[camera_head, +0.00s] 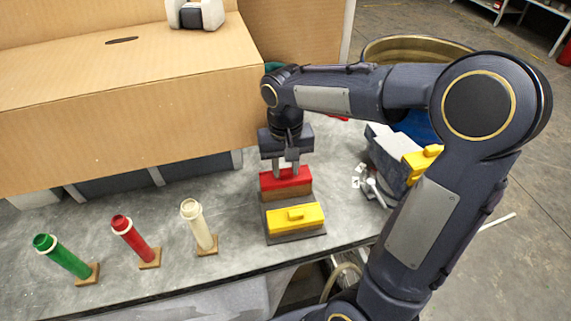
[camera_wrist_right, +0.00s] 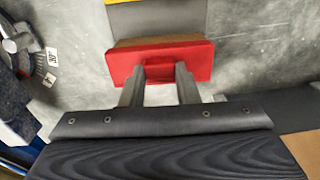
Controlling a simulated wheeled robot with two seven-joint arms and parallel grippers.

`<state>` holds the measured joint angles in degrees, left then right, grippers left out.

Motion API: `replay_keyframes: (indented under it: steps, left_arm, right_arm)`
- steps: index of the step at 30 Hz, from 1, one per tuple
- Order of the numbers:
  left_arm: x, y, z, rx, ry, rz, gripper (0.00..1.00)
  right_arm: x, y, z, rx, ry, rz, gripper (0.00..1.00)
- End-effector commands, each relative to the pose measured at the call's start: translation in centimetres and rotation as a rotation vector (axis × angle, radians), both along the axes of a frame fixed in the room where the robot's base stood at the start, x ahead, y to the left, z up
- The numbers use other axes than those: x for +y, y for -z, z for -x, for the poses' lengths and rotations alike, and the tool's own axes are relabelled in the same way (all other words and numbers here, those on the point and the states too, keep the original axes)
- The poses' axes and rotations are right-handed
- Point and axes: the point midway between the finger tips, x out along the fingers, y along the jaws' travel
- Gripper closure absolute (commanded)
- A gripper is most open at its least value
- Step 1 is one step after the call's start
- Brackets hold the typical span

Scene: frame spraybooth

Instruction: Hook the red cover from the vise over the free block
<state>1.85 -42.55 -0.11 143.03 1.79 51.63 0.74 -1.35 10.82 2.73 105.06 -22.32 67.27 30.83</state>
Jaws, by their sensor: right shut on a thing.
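The red cover (camera_head: 286,181) is at the rear of a grey base (camera_head: 297,238), at a brown wooden block (camera_head: 291,197). In the right wrist view the red cover (camera_wrist_right: 203,60) hides most of the brown block (camera_wrist_right: 160,42); I cannot tell if it rests fully on it. My right gripper (camera_head: 286,168) points down and is shut on the red cover's raised part, also seen in the right wrist view (camera_wrist_right: 159,76). A yellow cover (camera_head: 295,218) lies on the front of the same base. A grey vise-like body (camera_head: 384,151) with a yellow part (camera_head: 421,162) stands right, partly behind my arm. My left gripper is out of view.
A large cardboard-coloured box (camera_head: 120,115) stands close left of my gripper. Green (camera_head: 62,255), red (camera_head: 132,238) and cream (camera_head: 198,225) tubes lean on small wooden bases at the front left. Small white tags (camera_head: 358,181) lie near the grey body.

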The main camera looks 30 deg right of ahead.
Motion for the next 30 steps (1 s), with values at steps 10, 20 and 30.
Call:
replay_keyframes:
  steps: [10,20,30]
  left_arm:
    - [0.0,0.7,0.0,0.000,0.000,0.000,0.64]
    - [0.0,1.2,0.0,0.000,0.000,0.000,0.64]
    - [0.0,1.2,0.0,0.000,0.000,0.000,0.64]
  right_arm:
    - [0.0,1.0,0.0,0.000,0.000,0.000,0.95]
    - [0.0,1.7,0.0,-0.001,0.000,0.000,0.95]
    - [0.0,1.6,0.0,-0.001,0.000,0.000,0.59]
